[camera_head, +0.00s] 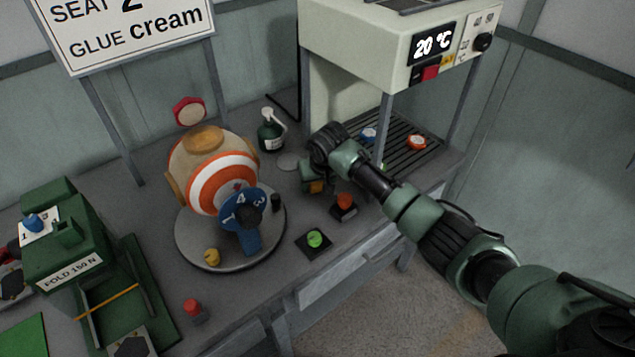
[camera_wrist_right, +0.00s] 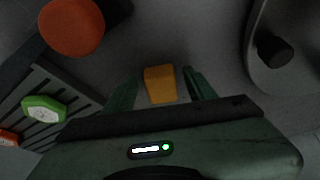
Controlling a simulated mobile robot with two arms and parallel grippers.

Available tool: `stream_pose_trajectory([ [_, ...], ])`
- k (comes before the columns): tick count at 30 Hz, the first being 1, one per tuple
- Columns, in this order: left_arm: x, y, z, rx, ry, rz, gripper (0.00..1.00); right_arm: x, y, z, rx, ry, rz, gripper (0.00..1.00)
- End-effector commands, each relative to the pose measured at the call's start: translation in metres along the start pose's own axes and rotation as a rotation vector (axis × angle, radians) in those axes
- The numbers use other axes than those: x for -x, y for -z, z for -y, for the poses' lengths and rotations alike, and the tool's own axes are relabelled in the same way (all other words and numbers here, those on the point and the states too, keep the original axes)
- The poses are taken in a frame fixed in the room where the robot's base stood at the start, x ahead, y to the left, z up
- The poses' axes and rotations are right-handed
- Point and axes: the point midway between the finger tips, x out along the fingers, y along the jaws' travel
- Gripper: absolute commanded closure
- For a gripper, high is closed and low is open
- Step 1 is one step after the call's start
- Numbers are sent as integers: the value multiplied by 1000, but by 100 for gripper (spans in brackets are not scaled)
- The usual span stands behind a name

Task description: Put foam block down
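The orange-yellow foam block (camera_head: 316,186) shows at the right gripper, low over the grey bench, partly hidden by the gripper. In the right wrist view the block (camera_wrist_right: 160,84) stands between the two fingers, with a narrow gap on each side. My right gripper (camera_wrist_right: 162,86) is open around it. I cannot tell for certain whether the block rests on the bench. My left gripper is not in view.
A red-topped button (camera_head: 344,201) and a green button (camera_head: 315,239) stand close by. The turntable (camera_head: 190,240) with a striped ball (camera_head: 222,184) is at left. A green pump bottle (camera_head: 271,135) stands behind.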

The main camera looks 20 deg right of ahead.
Motion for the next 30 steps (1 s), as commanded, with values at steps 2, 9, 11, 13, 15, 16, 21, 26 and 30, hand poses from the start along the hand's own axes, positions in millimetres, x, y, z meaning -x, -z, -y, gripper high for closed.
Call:
stream_pose_trajectory([
  [2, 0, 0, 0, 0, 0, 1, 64, 0, 0, 0, 0, 0, 0, 43],
  [9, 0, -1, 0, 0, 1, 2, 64, 2, 1, 0, 0, 0, -1, 43],
  [11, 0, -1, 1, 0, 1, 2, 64, 5, 2, 0, 0, 0, -2, 43],
  [13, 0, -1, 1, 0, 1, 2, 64, 12, 2, 0, 0, 1, -2, 43],
  [15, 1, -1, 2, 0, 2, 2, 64, 23, 2, 0, 0, 2, -3, 43],
  [16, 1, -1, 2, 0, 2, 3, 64, 29, 2, 0, 1, 2, -4, 43],
  [21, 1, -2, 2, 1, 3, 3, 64, 66, 2, 0, 1, 2, -4, 43],
  [26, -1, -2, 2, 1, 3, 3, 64, 97, 2, 0, 1, 1, -4, 43],
  [30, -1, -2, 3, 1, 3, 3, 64, 115, 2, 0, 0, 1, -2, 43],
])
